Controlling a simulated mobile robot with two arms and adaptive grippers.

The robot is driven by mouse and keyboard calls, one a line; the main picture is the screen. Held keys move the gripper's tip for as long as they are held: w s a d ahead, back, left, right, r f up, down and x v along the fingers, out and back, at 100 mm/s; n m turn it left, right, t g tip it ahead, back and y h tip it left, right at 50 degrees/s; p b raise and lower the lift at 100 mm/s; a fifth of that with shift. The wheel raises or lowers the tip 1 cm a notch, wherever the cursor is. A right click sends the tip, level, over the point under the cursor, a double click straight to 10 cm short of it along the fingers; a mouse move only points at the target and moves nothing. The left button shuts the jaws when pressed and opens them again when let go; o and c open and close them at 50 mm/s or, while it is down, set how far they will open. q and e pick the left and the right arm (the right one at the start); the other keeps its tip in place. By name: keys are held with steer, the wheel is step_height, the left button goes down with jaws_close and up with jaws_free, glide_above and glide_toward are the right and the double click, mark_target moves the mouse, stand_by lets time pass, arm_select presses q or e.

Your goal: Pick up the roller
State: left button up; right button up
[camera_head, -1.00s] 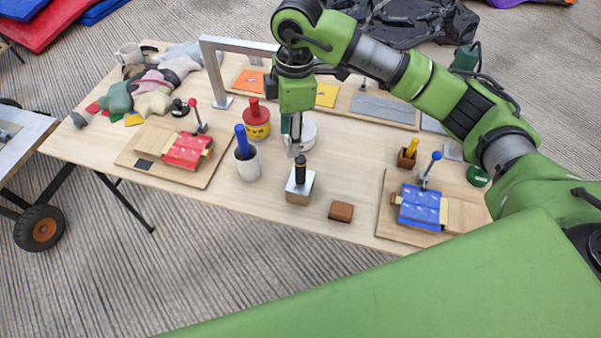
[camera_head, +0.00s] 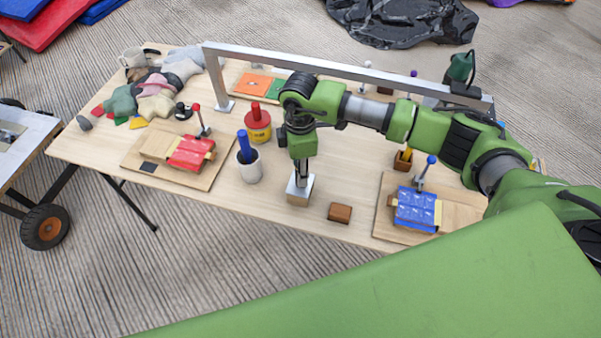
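What I take to be the roller is in a small silver-topped wooden block (camera_head: 300,191) near the table's front edge. Its dark upright handle is mostly hidden behind my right gripper. My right gripper (camera_head: 301,178) points straight down at the block, with its fingers at the handle. The fingers are small and partly hidden, so I cannot tell whether they are closed on the handle. My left gripper is not in view.
A white cup (camera_head: 249,168) with a blue-handled tool stands just left. A brown block (camera_head: 340,212) lies to the right. A red lever fixture (camera_head: 190,153) and a blue one (camera_head: 416,208) flank them. A metal frame (camera_head: 350,72) spans the table behind my arm.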

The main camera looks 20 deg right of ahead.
steer(key=shift+f, duration=0.75)
jaws_close()
